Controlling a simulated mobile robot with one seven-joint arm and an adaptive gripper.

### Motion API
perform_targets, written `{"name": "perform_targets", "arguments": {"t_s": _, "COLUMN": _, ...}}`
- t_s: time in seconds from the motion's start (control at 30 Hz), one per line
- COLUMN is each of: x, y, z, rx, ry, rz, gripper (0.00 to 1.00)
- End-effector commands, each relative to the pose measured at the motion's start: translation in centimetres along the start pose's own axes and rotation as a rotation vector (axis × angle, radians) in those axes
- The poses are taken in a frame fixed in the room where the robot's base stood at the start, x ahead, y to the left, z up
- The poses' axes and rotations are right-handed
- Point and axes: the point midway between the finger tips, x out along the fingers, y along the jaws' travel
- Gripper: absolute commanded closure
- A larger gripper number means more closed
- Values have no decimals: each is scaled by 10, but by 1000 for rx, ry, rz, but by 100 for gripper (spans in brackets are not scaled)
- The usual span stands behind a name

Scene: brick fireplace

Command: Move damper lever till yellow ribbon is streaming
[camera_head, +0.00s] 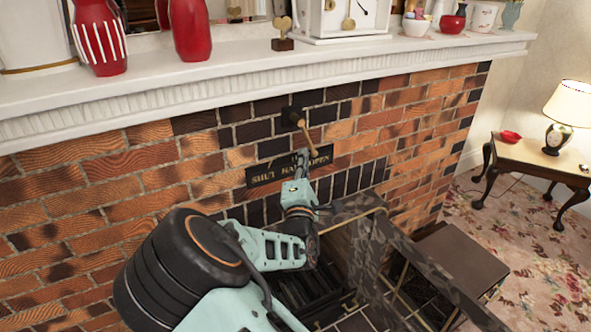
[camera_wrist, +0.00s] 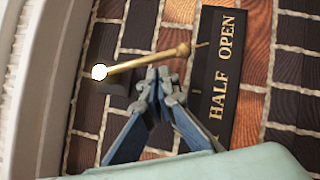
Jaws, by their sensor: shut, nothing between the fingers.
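The damper lever (camera_head: 308,133) is a brass rod on a dark mount in the brick wall below the mantel. Its free end points down toward the OPEN end of the dark plaque (camera_head: 263,176) lettered SHUT, HALF, OPEN. In the wrist view the lever (camera_wrist: 145,62) ends in a knob beside the plaque (camera_wrist: 218,75), near the O of OPEN. My gripper (camera_head: 302,157) is shut and empty in front of the plaque. Its fingertips (camera_wrist: 161,77) are right beside the lever's HALF side; whether they touch it I cannot tell. I cannot make out a yellow ribbon in either view.
The white mantel (camera_head: 190,92) juts out above, bearing red vases (camera_head: 188,30), a clock (camera_head: 343,18) and bowls. A dark fire screen (camera_head: 375,240) stands below and right of my arm. A side table (camera_head: 530,162) with a lamp is at the far right.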

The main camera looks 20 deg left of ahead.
Motion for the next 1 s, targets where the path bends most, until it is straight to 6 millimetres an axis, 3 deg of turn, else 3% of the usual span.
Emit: {"name": "perform_targets", "arguments": {"t_s": 1.0, "x": 18, "y": -2, "z": 20, "rx": -103, "ry": 2, "rz": 69, "gripper": 100}}
